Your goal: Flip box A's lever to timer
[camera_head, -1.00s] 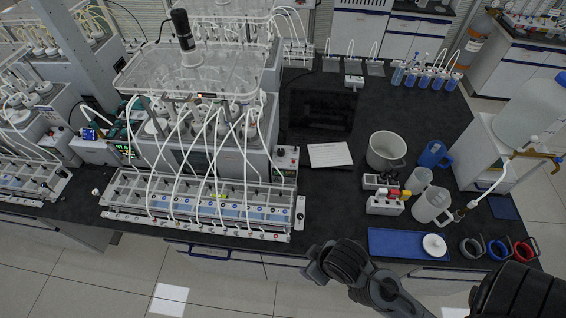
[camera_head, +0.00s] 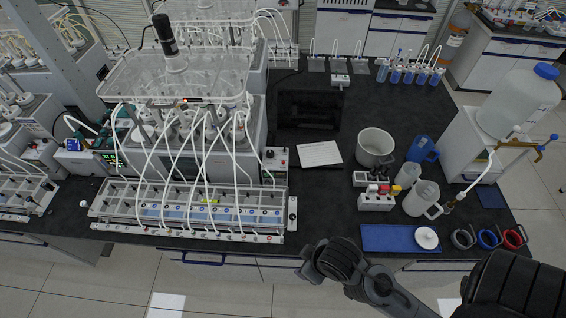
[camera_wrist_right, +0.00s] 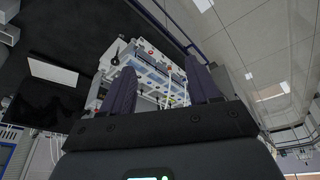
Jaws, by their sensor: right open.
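A small grey control box (camera_head: 275,164) with dark knobs on its front stands on the bench, at the right end of the big reactor unit (camera_head: 180,130). A similar box (camera_head: 42,153) stands at the far left. I cannot read a letter on either, and the levers are too small to make out. My right arm comes in at the bottom right of the head view, in front of the bench edge. In the right wrist view my right gripper (camera_wrist_right: 160,88) has its two fingers apart, with nothing between them but the distant reactor equipment (camera_wrist_right: 145,68). My left gripper is out of view.
A long tube tray (camera_head: 190,208) lies along the bench front. To the right are a black panel (camera_head: 308,108), a white sheet (camera_head: 320,153), a grey pot (camera_head: 375,147), jugs (camera_head: 421,198), and a blue mat (camera_head: 385,238). The bench front between tray and mat is clear.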

